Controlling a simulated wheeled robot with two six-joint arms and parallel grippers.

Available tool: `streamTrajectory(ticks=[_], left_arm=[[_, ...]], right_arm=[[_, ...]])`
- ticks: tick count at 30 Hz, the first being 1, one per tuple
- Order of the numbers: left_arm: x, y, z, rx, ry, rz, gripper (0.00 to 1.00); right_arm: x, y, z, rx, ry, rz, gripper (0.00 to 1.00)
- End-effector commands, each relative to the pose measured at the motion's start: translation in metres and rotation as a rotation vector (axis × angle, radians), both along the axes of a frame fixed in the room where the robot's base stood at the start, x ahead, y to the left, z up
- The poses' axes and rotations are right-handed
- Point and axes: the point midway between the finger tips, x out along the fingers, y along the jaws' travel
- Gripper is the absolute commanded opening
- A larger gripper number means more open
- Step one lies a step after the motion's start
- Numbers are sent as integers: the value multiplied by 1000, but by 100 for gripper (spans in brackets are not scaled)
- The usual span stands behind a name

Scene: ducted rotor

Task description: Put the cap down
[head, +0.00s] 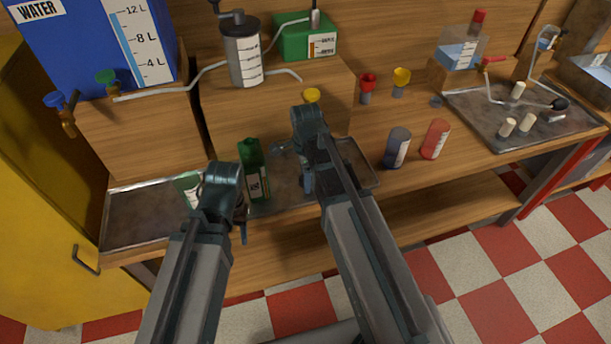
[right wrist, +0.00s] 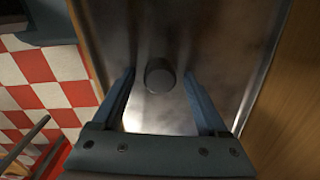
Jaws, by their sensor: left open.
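A small dark round cap (right wrist: 160,76) shows in the right wrist view, over a grey metal tray (right wrist: 215,60). My right gripper (right wrist: 159,85) is open, with one blue finger on each side of the cap and a gap on both sides. In the head view my right gripper (head: 306,180) is low over the tray (head: 361,160), mostly hidden by its own arm, and the cap is hidden. My left gripper (head: 240,215) is open beside a green bottle (head: 254,172). Its jaws are partly hidden by its wrist.
A dark blue jar (head: 397,150) and a red jar (head: 435,140) stand right of my right arm. Wooden blocks (head: 270,110) stand behind. Bench between jars and right tray is clear.

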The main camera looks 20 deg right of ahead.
Motion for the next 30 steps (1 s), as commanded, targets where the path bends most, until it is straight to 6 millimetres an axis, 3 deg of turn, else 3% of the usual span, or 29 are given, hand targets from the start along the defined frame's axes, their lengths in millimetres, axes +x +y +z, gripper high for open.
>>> streamTrajectory(ticks=[8, 14, 30], left_arm=[[0, 0, 4, 0, 0, 0, 50], [0, 0, 20, 0, 0, 0, 50], [0, 0, 98, 0, 0, 0, 50]], right_arm=[[0, 0, 4, 0, 0, 0, 77], [0, 0, 20, 0, 0, 0, 77], [-1, 0, 98, 0, 0, 0, 77]])
